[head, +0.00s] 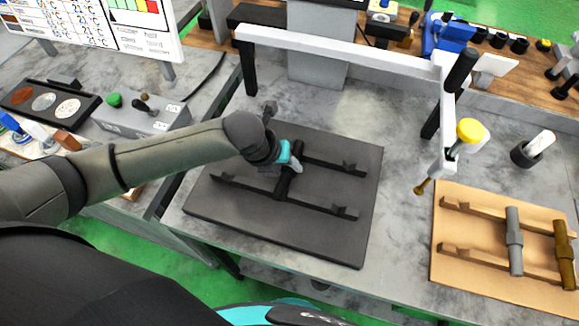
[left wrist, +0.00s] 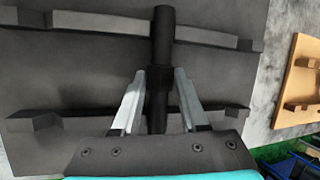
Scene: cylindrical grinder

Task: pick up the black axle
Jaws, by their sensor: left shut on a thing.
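The black axle (head: 296,153) is at the dark fixture board (head: 341,229), lying across its two notched rails as seen from above. In the left wrist view the axle (left wrist: 162,38) runs up the middle of the picture, over the far rail. My left gripper (head: 291,164) comes in from the left and is shut on the axle's thicker middle part. Its two fingers (left wrist: 160,85) sit on either side of the axle there. I cannot tell whether the axle touches the rails. The axle's near end is partly hidden by the gripper body in the left wrist view. My right gripper is not in view.
A tan board (head: 478,272) on the right holds a grey axle (head: 514,240) and a brown axle (head: 564,255). A white frame (head: 340,53) with a yellow knob (head: 470,131) stands behind the dark board. A control box (head: 140,118) is at the left.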

